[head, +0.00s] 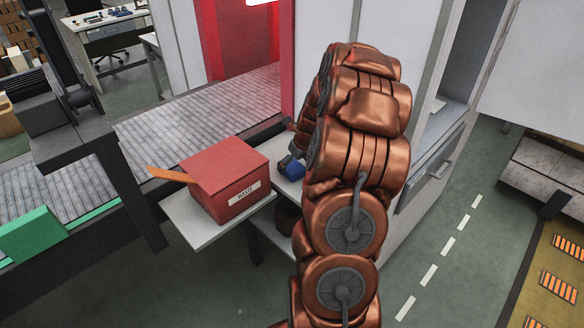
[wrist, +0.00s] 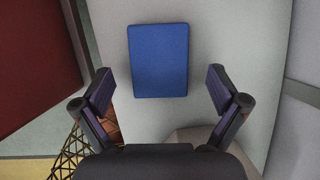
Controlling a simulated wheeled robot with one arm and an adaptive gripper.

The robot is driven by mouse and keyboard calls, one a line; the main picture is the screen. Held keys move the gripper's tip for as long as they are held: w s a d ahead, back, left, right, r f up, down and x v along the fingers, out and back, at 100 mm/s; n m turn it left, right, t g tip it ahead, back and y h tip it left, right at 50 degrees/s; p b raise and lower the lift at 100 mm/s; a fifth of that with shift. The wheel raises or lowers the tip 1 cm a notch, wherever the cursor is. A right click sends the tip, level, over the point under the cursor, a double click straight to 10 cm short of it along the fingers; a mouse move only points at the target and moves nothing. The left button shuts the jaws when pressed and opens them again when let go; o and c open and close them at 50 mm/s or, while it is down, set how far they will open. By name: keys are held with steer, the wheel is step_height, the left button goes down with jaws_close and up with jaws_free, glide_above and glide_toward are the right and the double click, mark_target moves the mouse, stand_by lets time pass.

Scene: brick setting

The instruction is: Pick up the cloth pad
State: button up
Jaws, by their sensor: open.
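The cloth pad (wrist: 158,61) is a flat blue rectangle lying on a pale surface (wrist: 225,30) in the wrist view. In the head view a small part of the blue pad (head: 291,168) shows beside my arm, which hides the rest. My gripper (wrist: 159,88) is open and empty in the wrist view. Its two fingers stand apart, one to the left and one to the right of the pad's near end, with a gap on both sides. In the head view my arm mostly hides the gripper.
A red box labelled waste (head: 228,183) with an orange flap stands on the shelf left of the pad. A roller conveyor (head: 170,135) runs behind it, with a green block (head: 31,233) at the left. A grey cabinet (head: 432,160) stands right of my arm.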

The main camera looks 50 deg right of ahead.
mark_target(293, 167)
steer(key=shift+x, duration=1.1)
steer(key=c, duration=1.2)
step_height(293, 167, up, 10)
steer(key=shift+b, duration=0.9)
